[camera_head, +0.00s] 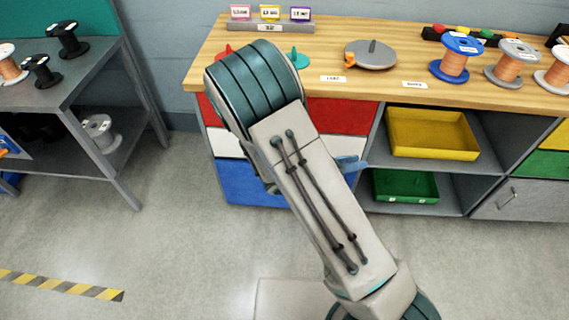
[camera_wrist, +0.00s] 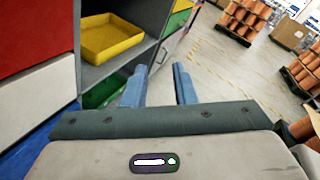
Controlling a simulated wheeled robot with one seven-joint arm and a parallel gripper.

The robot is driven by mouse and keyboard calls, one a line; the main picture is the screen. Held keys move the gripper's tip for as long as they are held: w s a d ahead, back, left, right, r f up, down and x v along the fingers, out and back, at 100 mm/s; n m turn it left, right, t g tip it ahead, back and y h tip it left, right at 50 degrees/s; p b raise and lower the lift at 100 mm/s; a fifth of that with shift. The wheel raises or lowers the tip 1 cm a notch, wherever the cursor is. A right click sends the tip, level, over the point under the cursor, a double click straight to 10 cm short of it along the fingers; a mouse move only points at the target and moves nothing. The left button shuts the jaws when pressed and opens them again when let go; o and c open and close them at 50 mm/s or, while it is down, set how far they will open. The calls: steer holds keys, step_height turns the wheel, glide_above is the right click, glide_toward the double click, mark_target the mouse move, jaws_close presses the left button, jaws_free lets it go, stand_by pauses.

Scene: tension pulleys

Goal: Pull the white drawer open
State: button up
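The white drawer (camera_head: 226,143) is in the left part of the wooden-topped bench, between a red drawer (camera_head: 345,117) above and a blue drawer (camera_head: 245,185) below. My arm hides much of its front in the head view. Its front also shows at the left of the wrist view (camera_wrist: 38,100), and it looks flush with its neighbours. I see no handle on it. My gripper (camera_wrist: 158,75) has its two blue fingers apart with nothing between them. It is to the right of the white drawer, in front of the open shelves. In the head view, only a blue fingertip part shows beside my arm.
A yellow tray (camera_head: 432,155) and a green tray (camera_head: 405,197) sit on the open shelves. A grey drawer (camera_head: 525,200) is at the lower right. Spools, including a blue one (camera_head: 456,72), stand on the benchtop (camera_head: 395,30). The floor (camera_head: 120,240) in front is clear.

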steer(key=w+a+f+n+t+y+b, duration=0.35)
steer(key=a+f+n+t+y, duration=0.45)
steer(key=f+n, duration=0.45)
steer(key=w+a+f+n+t+y+b, duration=0.2)
steer(key=a+f+n+t+y+b, duration=0.4)
steer(key=a+f+n, duration=0.65)
steer(key=shift+n+y, duration=0.3)
steer(key=shift+n, duration=0.4)
steer(key=w+r, duration=0.1)
steer(key=w, duration=0.3)
steer(key=w+d+r+b, duration=0.1)
steer(key=w+r, duration=0.1)
steer(key=w, duration=0.2)
steer(key=w+d+r, duration=0.1)
steer(key=w, duration=0.4)
steer(key=shift+r+b, duration=0.2)
steer(key=shift+b, duration=0.2)
jaws_close()
